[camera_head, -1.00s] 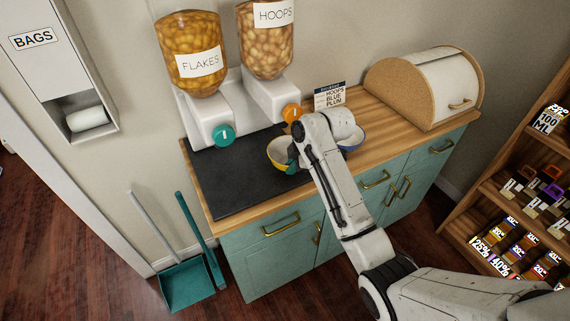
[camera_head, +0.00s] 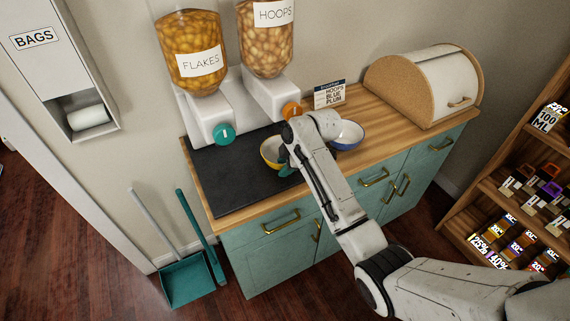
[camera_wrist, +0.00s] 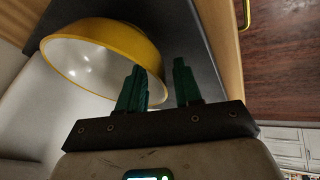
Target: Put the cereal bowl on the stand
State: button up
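A yellow bowl with a white inside (camera_head: 269,150) is at the right edge of the dark mat, beside my gripper (camera_head: 288,168). In the wrist view the yellow bowl (camera_wrist: 110,32) is tipped in the picture and its inside looks empty. My gripper's teal fingers (camera_wrist: 160,88) are apart with a clear gap. The left finger overlaps the bowl's rim, and I cannot tell whether it touches. A blue bowl with a white inside (camera_head: 349,136) stands on the wooden counter to the right, partly behind my arm. I cannot pick out which thing is the stand.
Dispensers labelled FLAKES (camera_head: 196,62) and HOOPS (camera_head: 266,42) stand at the back of the dark mat (camera_head: 226,183). A card reading HOOPS BLUE PLUM (camera_head: 329,95) stands behind the blue bowl. A bread box (camera_head: 425,88) fills the counter's right end. The mat's left part is clear.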

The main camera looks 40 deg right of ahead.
jog(key=shift+r, duration=0.4)
jog(key=v, duration=0.2)
jog(key=shift+s+r, duration=0.2)
jog(key=shift+r, duration=0.1)
jog(key=s+d+b, duration=0.2)
jog(key=s+d, duration=0.1)
jog(key=s, duration=0.8)
jog(key=shift+s+d, duration=0.2)
jog(key=shift+s, duration=0.1)
jog(key=shift+f, duration=0.15)
